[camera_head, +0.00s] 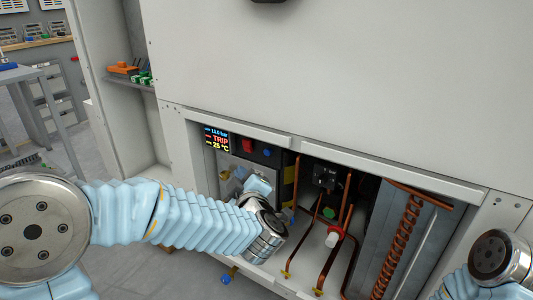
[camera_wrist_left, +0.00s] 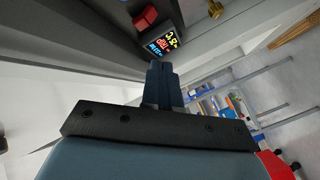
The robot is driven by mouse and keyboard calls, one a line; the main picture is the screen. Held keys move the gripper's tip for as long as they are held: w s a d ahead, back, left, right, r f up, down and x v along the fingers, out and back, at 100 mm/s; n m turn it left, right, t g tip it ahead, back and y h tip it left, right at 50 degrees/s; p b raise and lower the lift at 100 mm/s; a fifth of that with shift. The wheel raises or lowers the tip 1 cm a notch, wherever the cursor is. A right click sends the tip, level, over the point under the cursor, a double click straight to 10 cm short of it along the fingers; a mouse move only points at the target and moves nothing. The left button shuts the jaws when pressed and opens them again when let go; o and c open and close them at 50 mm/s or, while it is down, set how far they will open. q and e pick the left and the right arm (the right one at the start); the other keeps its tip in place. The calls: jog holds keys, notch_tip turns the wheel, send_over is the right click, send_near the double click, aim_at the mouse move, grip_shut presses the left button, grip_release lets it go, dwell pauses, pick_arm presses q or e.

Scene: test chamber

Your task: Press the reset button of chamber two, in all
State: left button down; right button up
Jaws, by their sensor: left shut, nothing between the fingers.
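The chamber's open lower bay holds a dark control panel with a lit display (camera_head: 216,140) reading "TRIP" and "25 °C". A red switch (camera_head: 247,146) sits right of it, and a small blue button (camera_head: 267,152) sits right of the switch. No label tells me which is the reset button. My left arm reaches across to the bay, its hand below the panel. In the left wrist view my left gripper (camera_wrist_left: 159,70) is shut and empty, pointing toward the panel, where the display (camera_wrist_left: 165,36) and red switch (camera_wrist_left: 145,18) show. Contact cannot be judged. My right gripper is out of view.
Right of the panel, the bay holds copper pipes (camera_head: 321,220), a red-and-white valve (camera_head: 334,237), a green knob (camera_head: 328,212) and a copper coil (camera_head: 407,245). A frame lip (camera_head: 240,128) runs above the panel. A shelf with orange and green items (camera_head: 124,70) stands left.

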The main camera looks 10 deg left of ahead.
pick_arm(q)
jog(key=w+d+p, duration=0.1)
jog(key=w+d, duration=0.1)
jog(key=w, duration=0.5)
jog(key=shift+w+d, duration=0.35)
jog(key=shift+d, duration=0.05)
jog(key=shift+w, duration=0.1)
dwell(1.6)
jog(key=shift+w+d, duration=0.15)
jog(key=shift+w, duration=0.15)
jog(key=shift+w+d, duration=0.2)
jog(key=shift+w, duration=0.25)
dwell(0.7)
dwell(0.3)
jog(key=shift+s+a, duration=0.35)
jog(key=shift+s, duration=0.5)
jog(key=shift+s+a+b, duration=0.25)
jog(key=shift+s+a, duration=0.05)
jog(key=shift+s, duration=0.5)
jog(key=shift+s+a+b, duration=0.2)
jog(key=shift+s+a, duration=0.05)
jog(key=shift+s, duration=0.55)
jog(key=shift+s+a+b, duration=0.25)
jog(key=shift+s+a, duration=0.05)
jog(key=shift+s, duration=0.5)
